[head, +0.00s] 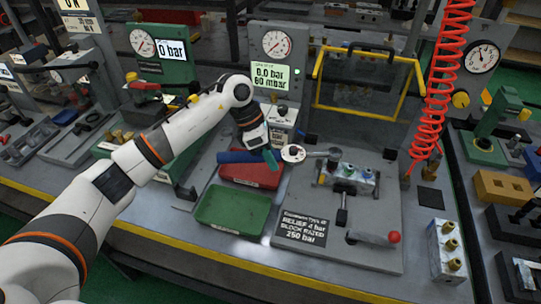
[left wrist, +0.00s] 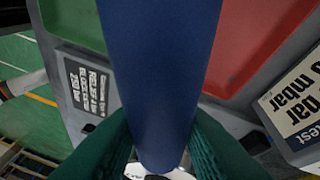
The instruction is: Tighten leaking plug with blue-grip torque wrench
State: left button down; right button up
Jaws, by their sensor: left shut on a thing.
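My left gripper (head: 268,152) is shut on the blue grip (head: 236,157) of the torque wrench. In the left wrist view the blue grip (left wrist: 160,70) runs down between the two green fingers (left wrist: 160,150). The wrench's round pale dial (head: 292,153) lies right of the gripper, and its grey shaft and head (head: 328,154) reach toward the valve block. The silver valve block (head: 347,177) sits clamped on the grey fixture plate. The head is just above the block's back edge; I cannot tell whether it touches. The leaking plug cannot be made out. My right gripper is not in view.
A red tray (head: 248,176) and a green tray (head: 232,212) lie below the wrench. A yellow-framed clear guard (head: 368,90) stands raised behind the block. A red coiled hose (head: 440,80) hangs at right. A red-knobbed lever (head: 375,237) is in front. A brass-fitted block (head: 446,250) stands right.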

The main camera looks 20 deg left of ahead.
pick_arm(q)
jog(key=shift+r+p, duration=1.85)
jog(key=shift+r, duration=2.1)
jog(key=shift+f, duration=0.1)
